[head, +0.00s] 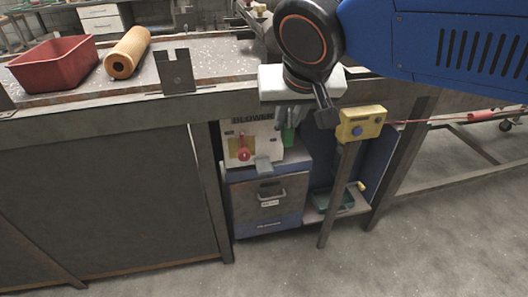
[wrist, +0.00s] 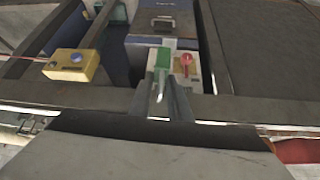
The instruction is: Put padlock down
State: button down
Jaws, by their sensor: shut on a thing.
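My gripper (head: 283,114) points down in front of the bench edge, below the white wrist block. Its fingers also show in the wrist view (wrist: 164,104), close together. A small green piece, which looks like the padlock (head: 288,137), hangs just below the fingertips. In the wrist view the green padlock (wrist: 158,60) shows beyond the fingers, with a pale bit between them that may be its shackle. The fingers hide part of it. It appears to be held in the air in front of the blower panel (head: 238,135).
The workbench (head: 110,118) carries a red bin (head: 55,77), a tan roll (head: 127,53) and a metal bracket (head: 175,72). Below are a red lever (head: 243,153), a drawer cabinet (head: 268,205) and a yellow control box (head: 361,123) on a post. Open floor lies in front.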

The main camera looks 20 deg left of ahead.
jog(key=s+f+n, duration=0.1)
jog(key=s+f, duration=0.3)
jog(key=f, duration=1)
send_near(254, 141)
jog(key=w+d+f, duration=0.2)
jog(key=w+f, duration=0.1)
jog(key=shift+s+a+f+y, duration=0.1)
jog(key=shift+f+y, duration=0.05)
jog(key=shift+f, duration=0.7)
jog(key=shift+a+f+y, duration=0.1)
jog(key=shift+f+y, duration=0.05)
jog(key=shift+f, duration=0.75)
jog(key=shift+w+a+f, duration=0.1)
jog(key=shift+w+f, duration=0.1)
jog(key=shift+f, duration=1.35)
jog(key=shift+f, duration=0.15)
jog(key=c, duration=1.7)
grip_release()
jog(key=shift+o, duration=0.2)
